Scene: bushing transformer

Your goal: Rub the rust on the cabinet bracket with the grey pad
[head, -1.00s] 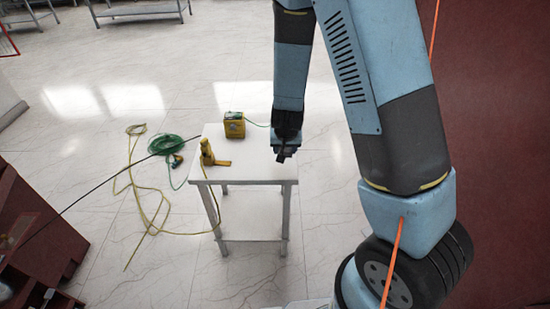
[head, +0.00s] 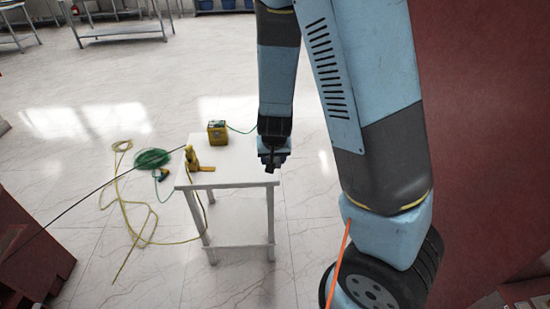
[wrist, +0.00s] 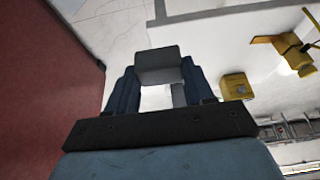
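My gripper (head: 272,163) hangs pointing down beside the right edge of the small white table in the head view. In the wrist view, a grey block that looks like the grey pad (wrist: 158,65) sits between the blue fingers of my gripper (wrist: 155,85). The fingers appear shut on it. The cabinet bracket and its rust cannot be made out in either view.
The white table (head: 240,178) bears a yellow box (head: 217,132) and a yellow tool (head: 193,160). Green hose (head: 152,158) and yellow cable (head: 125,205) lie on the floor. Red-brown surfaces stand at left (head: 30,250) and right (head: 480,130). Pale floor is open beyond.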

